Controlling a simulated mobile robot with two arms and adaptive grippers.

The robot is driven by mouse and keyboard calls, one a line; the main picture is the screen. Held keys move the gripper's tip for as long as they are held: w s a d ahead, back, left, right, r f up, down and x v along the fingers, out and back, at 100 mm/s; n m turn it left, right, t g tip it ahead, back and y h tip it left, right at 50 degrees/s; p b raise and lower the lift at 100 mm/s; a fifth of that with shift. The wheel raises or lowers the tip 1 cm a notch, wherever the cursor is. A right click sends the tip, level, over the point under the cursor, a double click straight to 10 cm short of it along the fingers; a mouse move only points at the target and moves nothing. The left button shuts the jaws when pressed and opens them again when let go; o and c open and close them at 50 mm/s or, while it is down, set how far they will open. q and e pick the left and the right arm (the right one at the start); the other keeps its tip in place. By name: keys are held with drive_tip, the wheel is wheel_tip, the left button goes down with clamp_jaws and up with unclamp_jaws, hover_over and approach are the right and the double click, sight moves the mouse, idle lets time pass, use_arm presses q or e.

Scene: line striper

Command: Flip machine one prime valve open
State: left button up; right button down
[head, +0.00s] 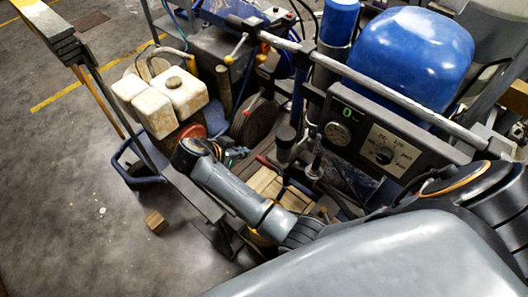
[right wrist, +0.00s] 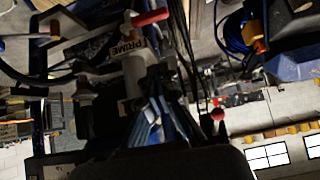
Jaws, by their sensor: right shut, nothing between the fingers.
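The prime valve shows in the right wrist view as a pale body with a PRIME label (right wrist: 126,46) and a red handle (right wrist: 151,18) sticking out to the right above it. My right gripper (right wrist: 155,88) is shut and empty, with its dark fingers just below the label in that view. I cannot tell whether it touches the valve. In the head view my right arm reaches into the machine from the lower right, and the right gripper (head: 234,155) is small and partly hidden among the parts. A red handle-like piece (head: 265,161) shows to its right. My left gripper is not in view.
The line striper has a control panel (head: 378,150), a blue tank (head: 412,55) and a long grey bar (head: 385,92) above the working area. White containers (head: 178,97) stand left of my right wrist. A wooden block (head: 155,222) lies on the floor, which is mostly clear at left.

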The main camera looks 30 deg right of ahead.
drive_tip(key=p, duration=0.2)
hover_over(260, 158)
drive_tip(key=s, duration=0.2)
wheel_tip(260, 158, down, 7)
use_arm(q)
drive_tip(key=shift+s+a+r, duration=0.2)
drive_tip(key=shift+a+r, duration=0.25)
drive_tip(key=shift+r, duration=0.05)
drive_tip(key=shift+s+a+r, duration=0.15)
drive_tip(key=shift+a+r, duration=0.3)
use_arm(e)
drive_tip(key=shift+w+a+f, duration=0.1)
drive_tip(key=shift+a+f, duration=0.1)
drive_tip(key=shift+f, duration=0.5)
drive_tip(key=shift+a+f, duration=0.2)
drive_tip(key=shift+f, duration=0.55)
drive_tip(key=shift+w+a+f, duration=0.1)
drive_tip(key=shift+a+f, duration=0.1)
drive_tip(key=shift+f, duration=0.5)
